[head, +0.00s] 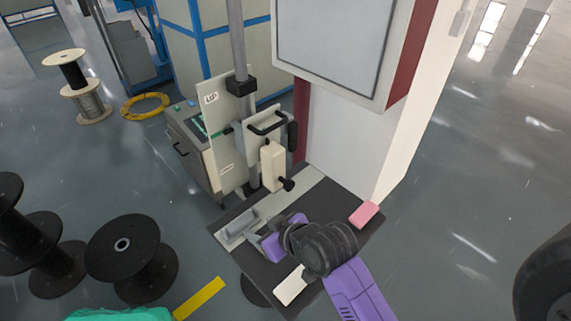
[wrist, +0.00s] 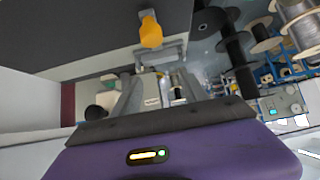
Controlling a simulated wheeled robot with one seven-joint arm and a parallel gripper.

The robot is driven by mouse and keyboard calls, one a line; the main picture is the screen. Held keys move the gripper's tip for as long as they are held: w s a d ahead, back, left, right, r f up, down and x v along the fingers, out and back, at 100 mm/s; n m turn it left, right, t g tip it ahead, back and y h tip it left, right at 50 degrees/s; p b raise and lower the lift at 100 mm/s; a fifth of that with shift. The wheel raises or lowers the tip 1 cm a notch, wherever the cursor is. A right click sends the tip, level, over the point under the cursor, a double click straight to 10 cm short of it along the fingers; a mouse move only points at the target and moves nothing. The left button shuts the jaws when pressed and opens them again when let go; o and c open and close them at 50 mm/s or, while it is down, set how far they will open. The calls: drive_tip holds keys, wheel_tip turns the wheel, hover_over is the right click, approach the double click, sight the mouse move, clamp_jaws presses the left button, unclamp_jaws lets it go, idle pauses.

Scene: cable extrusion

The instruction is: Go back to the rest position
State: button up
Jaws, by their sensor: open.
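My gripper (head: 254,237) is low over the dark worktable (head: 348,238), beside a grey metal fixture (head: 238,222) on the table's left part. In the wrist view, the two grey fingers of my gripper (wrist: 162,88) stand apart with nothing held between them. The grey fixture (wrist: 160,54) shows just beyond the fingertips, with an orange knob (wrist: 150,33) near it. I cannot tell whether the fingers touch the fixture. My purple and black arm hides part of the table in the head view.
A pink block (head: 364,214) and a white block (head: 290,286) lie on the table. A post with an UP-labelled panel (head: 225,135) and a cream handled unit (head: 272,165) rise behind it. A white cabinet with a screen (head: 335,40) stands right. Black spools (head: 130,257) stand on the left floor.

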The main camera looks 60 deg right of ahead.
drive_tip(key=shift+w+d+r, duration=0.15)
drive_tip(key=shift+w+r, duration=0.05)
wheel_tip(320, 180, up, 5)
drive_tip(key=w+d+m+t+h, duration=0.1)
drive_tip(key=d+t+h, duration=0.1)
drive_tip(key=t, duration=0.1)
drive_tip(key=s+a+r+t+h+b, duration=0.1)
drive_tip(key=s+a+r+t+b, duration=0.1)
drive_tip(key=s+a, duration=0.15)
drive_tip(key=s+a+f+n+y+b, duration=0.2)
drive_tip(key=s+a, duration=0.3)
drive_tip(key=s, duration=0.5)
drive_tip(key=s+a+f+n+y+b, duration=0.1)
drive_tip(key=s+a+f+y+b, duration=0.1)
drive_tip(key=s+a, duration=0.4)
drive_tip(key=s+y+b, duration=0.1)
drive_tip(key=s, duration=0.4)
drive_tip(key=shift+a+f+n, duration=0.2)
drive_tip(key=shift+a+n, duration=0.1)
drive_tip(key=shift+n, duration=0.1)
